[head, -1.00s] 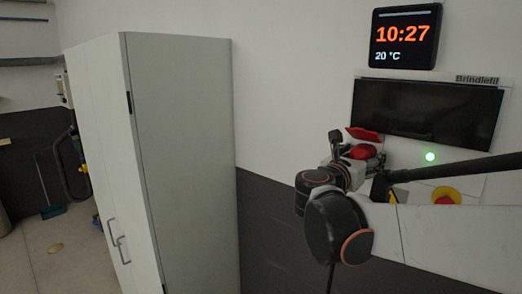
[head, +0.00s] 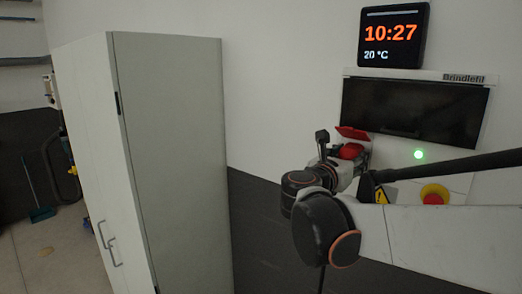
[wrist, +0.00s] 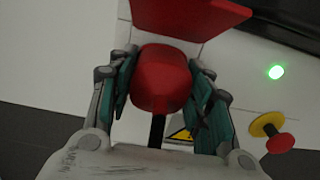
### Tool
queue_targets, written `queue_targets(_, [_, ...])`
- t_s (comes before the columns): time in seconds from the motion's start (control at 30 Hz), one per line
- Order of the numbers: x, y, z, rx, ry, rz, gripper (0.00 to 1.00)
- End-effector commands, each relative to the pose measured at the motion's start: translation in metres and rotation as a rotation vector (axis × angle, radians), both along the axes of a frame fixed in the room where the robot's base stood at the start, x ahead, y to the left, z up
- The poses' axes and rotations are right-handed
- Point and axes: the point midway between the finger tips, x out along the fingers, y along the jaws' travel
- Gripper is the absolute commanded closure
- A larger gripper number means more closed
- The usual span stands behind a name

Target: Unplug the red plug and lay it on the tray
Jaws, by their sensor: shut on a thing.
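The red plug (wrist: 162,78) is between the two fingers of my gripper (wrist: 160,90) in the wrist view, and the gripper is shut on it. A black cable (wrist: 156,131) runs from the plug's near end toward my palm. In the head view the plug (head: 350,151) shows just below the raised red flap (head: 354,133) on the wall panel, with my gripper (head: 346,160) around it. The flap also shows in the wrist view (wrist: 190,15). The socket is hidden behind the plug, so I cannot tell whether the plug is seated. No tray is in view.
The white panel carries a dark screen (head: 415,112), a lit green lamp (head: 418,154) and a red button on yellow (head: 434,194). A clock (head: 393,35) hangs above. A tall cabinet (head: 170,160) stands at left. Open floor shows beyond it.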

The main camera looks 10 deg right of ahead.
Motion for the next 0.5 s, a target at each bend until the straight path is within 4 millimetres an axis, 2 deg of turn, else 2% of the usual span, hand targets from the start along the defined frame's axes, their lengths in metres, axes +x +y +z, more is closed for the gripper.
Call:
queue_targets(0.03, [-0.007, 0.005, -0.001, 0.0, 0.0, 0.007, 0.92])
queue_targets(0.5, [-0.017, 0.018, 0.0, -0.001, 0.0, 0.008, 0.92])
